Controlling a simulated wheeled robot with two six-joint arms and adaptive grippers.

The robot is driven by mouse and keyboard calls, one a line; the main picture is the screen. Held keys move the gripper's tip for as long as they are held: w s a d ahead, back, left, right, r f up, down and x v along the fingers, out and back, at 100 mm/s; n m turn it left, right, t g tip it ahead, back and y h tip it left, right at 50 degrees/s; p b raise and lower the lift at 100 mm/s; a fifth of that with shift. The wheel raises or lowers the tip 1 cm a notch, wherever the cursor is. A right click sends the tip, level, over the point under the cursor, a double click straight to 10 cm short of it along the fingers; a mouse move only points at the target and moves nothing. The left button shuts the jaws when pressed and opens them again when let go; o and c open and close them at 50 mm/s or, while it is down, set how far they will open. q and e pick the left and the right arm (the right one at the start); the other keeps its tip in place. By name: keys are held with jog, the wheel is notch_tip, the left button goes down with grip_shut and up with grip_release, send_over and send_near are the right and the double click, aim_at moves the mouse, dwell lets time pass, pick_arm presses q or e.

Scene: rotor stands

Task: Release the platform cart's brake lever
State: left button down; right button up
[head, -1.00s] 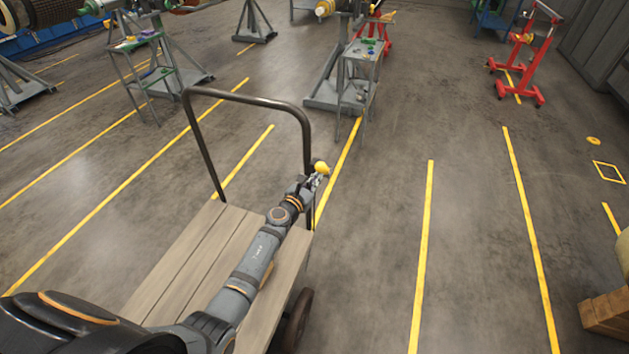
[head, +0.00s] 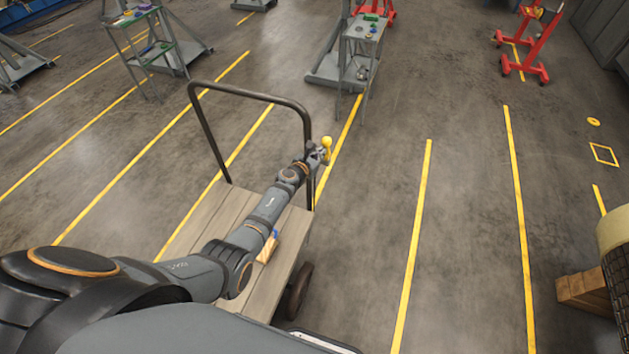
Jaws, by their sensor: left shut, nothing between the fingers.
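The platform cart (head: 200,225) has a plank deck and a dark tubular push handle (head: 250,94) at its far end. The brake lever's yellow knob (head: 326,142) shows beside the handle's right post, with a short yellow stem under it. My left arm reaches over the deck. My left gripper (head: 320,153) is shut and empty, close against the lever just below the knob. Whether it touches the lever is too small to tell. The gripper partly hides the lever's lower part. My right gripper is out of view.
A small wooden block with a blue part (head: 268,246) lies on the deck beside my arm. A grey stand (head: 362,50) with small parts is beyond the cart. A red stand (head: 528,45) is at the far right.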

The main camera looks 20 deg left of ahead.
pick_arm(q)
jog(key=shift+w+r, duration=0.4)
jog(key=shift+w, duration=0.4)
